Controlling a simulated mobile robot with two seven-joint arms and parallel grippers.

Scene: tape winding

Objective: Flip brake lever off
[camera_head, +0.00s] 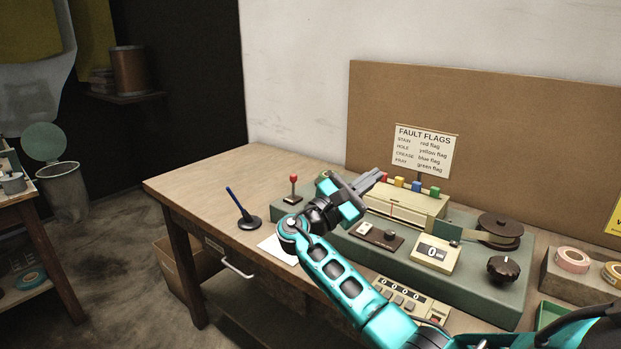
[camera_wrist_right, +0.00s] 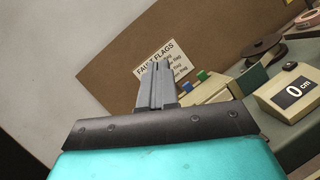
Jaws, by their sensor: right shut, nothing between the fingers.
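A lever with a red knob (camera_head: 293,180) stands upright at the left end of the green machine base (camera_head: 494,294); I take it to be the brake lever. My right gripper (camera_head: 379,174) is to the right of it, above the cream flag box (camera_head: 406,207), with its fingers pointing right and away. Its fingers are shut and empty. In the right wrist view the closed fingers (camera_wrist_right: 163,66) point toward the fault flags sign (camera_wrist_right: 160,63), and the lever is out of that view. The left gripper is not in view.
The machine carries a counter reading 0 (camera_head: 436,254), a black knob (camera_head: 503,270), a dark reel (camera_head: 500,227) and small coloured flags. A blue pen in a stand (camera_head: 240,212) is on the left of the table. Tape rolls (camera_head: 572,259) are at the right. The table's back left is clear.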

